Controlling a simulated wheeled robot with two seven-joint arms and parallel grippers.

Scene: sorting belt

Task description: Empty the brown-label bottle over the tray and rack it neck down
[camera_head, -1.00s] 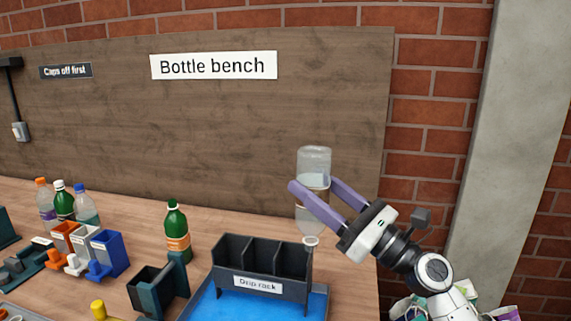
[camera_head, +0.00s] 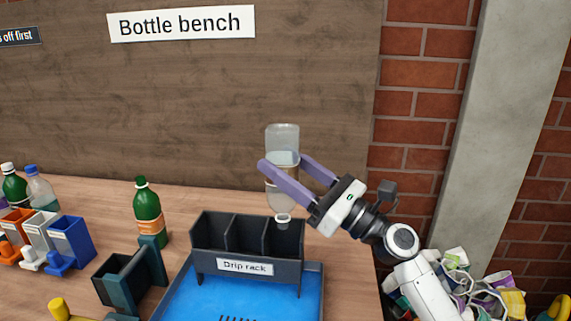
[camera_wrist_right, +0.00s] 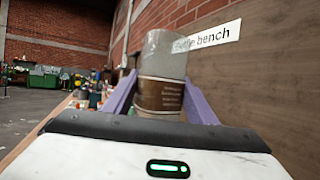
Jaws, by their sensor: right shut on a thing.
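The brown-label bottle (camera_head: 282,138) is clear and upside down, with its neck pointing down and its base up. My right gripper (camera_head: 285,172) is shut on it around the middle. In the right wrist view the brown label (camera_wrist_right: 158,95) shows between the purple fingers. The bottle's neck is at the right-hand compartment of the drip rack (camera_head: 246,267), around its top edge; I cannot tell how far in it is. The rack stands in the blue tray (camera_head: 200,304). Some clear liquid seems to show inside the bottle. My left gripper is not in view.
A green bottle with an orange label (camera_head: 149,215) stands left of the rack, behind a dark teal stand (camera_head: 128,278). Small orange, white and blue bins (camera_head: 72,240) and other bottles (camera_head: 41,192) are further left. A heap of litter (camera_head: 455,285) lies at the right beyond the bench.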

